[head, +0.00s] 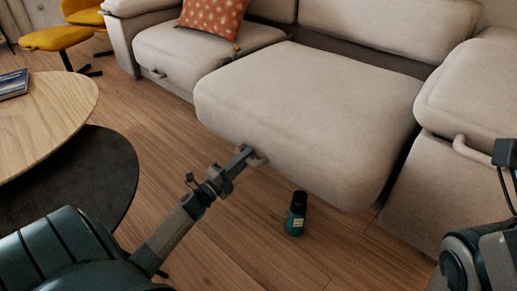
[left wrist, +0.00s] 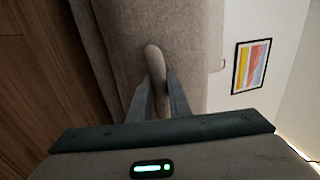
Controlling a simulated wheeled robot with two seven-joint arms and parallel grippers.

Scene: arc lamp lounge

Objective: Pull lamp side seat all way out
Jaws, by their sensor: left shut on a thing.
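A beige sofa seat (head: 310,105) in the middle of the head view sticks out past the seats on both sides. I cannot tell from the lamp which seat is the lamp side one, as no lamp shows. My left gripper (head: 249,157) is shut on the pull handle (head: 259,160) at the front lower edge of this seat. In the left wrist view the handle (left wrist: 155,65) stands between the two fingers (left wrist: 158,98), against the beige upholstery (left wrist: 185,35). My right arm shows at the right edge of the head view, but its fingers are out of frame.
A round wooden table (head: 45,115) and a black lower table (head: 85,185) stand at left. A right seat (head: 475,95) and left seat (head: 195,55) flank it.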

